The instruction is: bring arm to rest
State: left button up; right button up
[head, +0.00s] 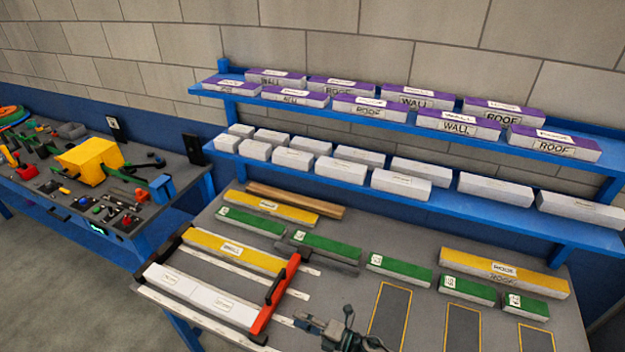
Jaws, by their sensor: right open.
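My right gripper (345,331) is at the bottom edge, right of centre, over the front of the grey work table (310,338). It is dark, open, and nothing shows between its fingers; its lower part is cut off by the frame. It is to the right of a red bar with a black handle (273,300), which lies across a white panel (196,293) and the end of a yellow panel (232,252). My left gripper is not in view.
Green blocks (326,246) and a long yellow roof panel (503,271) lie behind the gripper. Yellow-outlined slots (389,313) to its right are empty. A blue shelf (470,221) holds white blocks and purple-topped boxes. A cluttered tool bench (100,200) stands at left.

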jog(key=s+d+f+m+t+h, duration=0.2)
jog(key=d+m+t+h, duration=0.4)
jog(key=d+m+h, duration=1.2)
jog(key=s+d+f+m+g+y, duration=0.1)
jog(key=s+d+f+m+g, duration=0.2)
jog(key=s, duration=0.5)
jog(key=s+d+f+m+g, duration=0.1)
jog(key=s+m+g, duration=0.3)
jog(key=s, duration=0.3)
jog(key=s+d+f+m+g+y, duration=0.1)
jog(key=s+d+f+m+g, duration=0.2)
jog(key=s, duration=0.5)
notch_tip(320, 180, down, 28)
jog(key=a+g+b, duration=0.1)
jog(key=b, duration=0.5)
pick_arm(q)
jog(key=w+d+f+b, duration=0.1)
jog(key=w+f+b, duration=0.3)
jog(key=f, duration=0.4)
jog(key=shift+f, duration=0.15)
pick_arm(e)
jog(key=s+d+f, duration=0.1)
jog(key=s+f, duration=0.6)
jog(key=f, duration=0.4)
jog(key=s+d+f+g, duration=0.1)
jog(key=s+f, duration=0.7)
jog(key=f, duration=0.3)
jog(key=shift+s+d, duration=0.15)
jog(key=shift+d, duration=0.05)
